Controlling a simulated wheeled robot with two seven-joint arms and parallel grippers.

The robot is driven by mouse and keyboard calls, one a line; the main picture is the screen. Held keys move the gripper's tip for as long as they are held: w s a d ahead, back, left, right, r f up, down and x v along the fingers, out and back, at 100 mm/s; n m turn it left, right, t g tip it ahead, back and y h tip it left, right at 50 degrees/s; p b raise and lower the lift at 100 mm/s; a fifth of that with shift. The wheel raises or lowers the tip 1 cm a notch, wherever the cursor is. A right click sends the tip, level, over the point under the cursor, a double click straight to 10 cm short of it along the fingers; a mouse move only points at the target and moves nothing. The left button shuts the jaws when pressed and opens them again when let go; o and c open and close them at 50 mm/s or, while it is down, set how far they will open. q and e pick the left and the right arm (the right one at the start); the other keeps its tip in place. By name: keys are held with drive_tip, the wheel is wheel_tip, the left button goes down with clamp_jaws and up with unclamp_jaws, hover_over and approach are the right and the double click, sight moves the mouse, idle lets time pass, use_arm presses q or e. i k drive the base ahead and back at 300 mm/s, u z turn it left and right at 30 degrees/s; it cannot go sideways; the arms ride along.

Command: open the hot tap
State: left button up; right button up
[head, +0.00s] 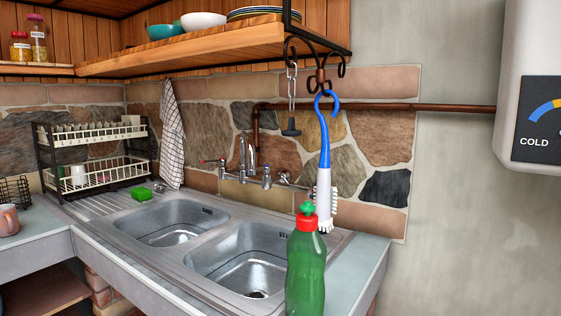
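A chrome tap set (246,168) is fixed to the stone wall behind the double sink (190,238). It has a tall curved spout in the middle. On its left side is a small handle (221,164) with a red mark near its tip, which looks like the hot side. On its right side is another chrome handle (266,178); no colour mark is clear on it. I cannot tell how far either handle is turned, and no water stream is visible. Neither of my grippers is in view.
A green bottle (306,265) with a red cap stands at the sink's front right. A blue and white brush (325,165) hangs from a hook before the wall. A dish rack (93,158), green sponge (141,194) and checked towel (172,135) are left of the tap.

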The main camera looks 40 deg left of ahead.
sight(223, 160)
drive_tip(key=z, duration=1.8)
drive_tip(key=k, duration=2.2)
drive_tip(key=u, duration=1.3)
